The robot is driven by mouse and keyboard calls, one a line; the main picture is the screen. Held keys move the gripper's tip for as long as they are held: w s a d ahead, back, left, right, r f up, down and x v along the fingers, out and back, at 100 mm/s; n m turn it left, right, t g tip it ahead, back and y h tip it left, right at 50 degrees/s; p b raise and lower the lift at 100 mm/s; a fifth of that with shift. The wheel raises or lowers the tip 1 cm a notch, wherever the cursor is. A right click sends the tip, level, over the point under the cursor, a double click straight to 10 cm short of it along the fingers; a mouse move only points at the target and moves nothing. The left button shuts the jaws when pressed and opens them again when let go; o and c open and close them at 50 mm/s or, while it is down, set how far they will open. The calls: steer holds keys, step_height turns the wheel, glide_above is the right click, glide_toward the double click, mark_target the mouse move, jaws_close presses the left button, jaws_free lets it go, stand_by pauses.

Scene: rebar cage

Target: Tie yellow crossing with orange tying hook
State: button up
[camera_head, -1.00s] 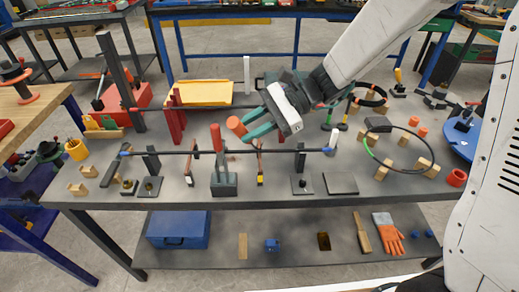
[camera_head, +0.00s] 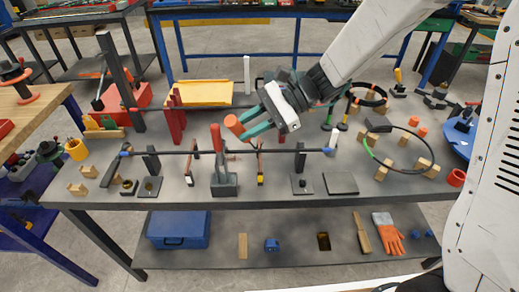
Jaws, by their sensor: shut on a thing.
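My gripper (camera_head: 254,125), with teal fingers, is shut on an orange cylindrical handle (camera_head: 233,125), which I take to be the tying hook's. Its hook end cannot be made out. The gripper is above the table, behind and above the long dark front bar (camera_head: 190,152). Thin copper-coloured bars meet this bar near the middle; one (camera_head: 260,161) has a yellow mark (camera_head: 260,180) at its near end. The crossing there is small, and I cannot tell whether a tie is on it.
A red-handled tool stands in a dark block (camera_head: 224,184) in front of the bar. Red uprights (camera_head: 176,122) and a yellow tray (camera_head: 198,92) are behind. A dark ring with a green part (camera_head: 402,166) lies right among wooden blocks. The table's front edge is clear.

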steer(key=shift+w+r, duration=0.15)
steer(key=shift+r, duration=3.4)
